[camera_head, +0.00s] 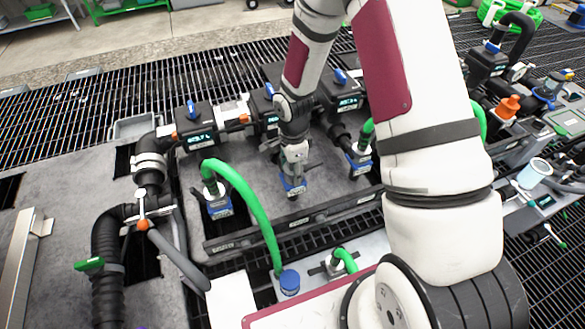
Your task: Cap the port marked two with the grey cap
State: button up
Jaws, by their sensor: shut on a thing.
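Three ports with blue labels stand in a row on the grey manifold plate (252,165). The left port (219,208) and the right port (359,160) have green hoses on them. The middle port (293,187) has no hose, and my gripper (293,166) is pointed down right over it. My gripper is shut on a small light grey piece, which looks like the grey cap (294,153) and is mostly hidden by the fingers. I cannot tell whether the piece touches the port. The port markings are too small to read.
Green hoses (252,200) arch close to my arm on the left. Black valve blocks with blue handles (195,128) stand behind the ports. An orange fitting (508,106) and a white cylinder (535,173) are at right.

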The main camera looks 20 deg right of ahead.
jog(key=o, duration=1.3)
jog(key=shift+r, duration=0.1)
notch_tip(320, 180, up, 12)
jog(key=shift+f, duration=0.1)
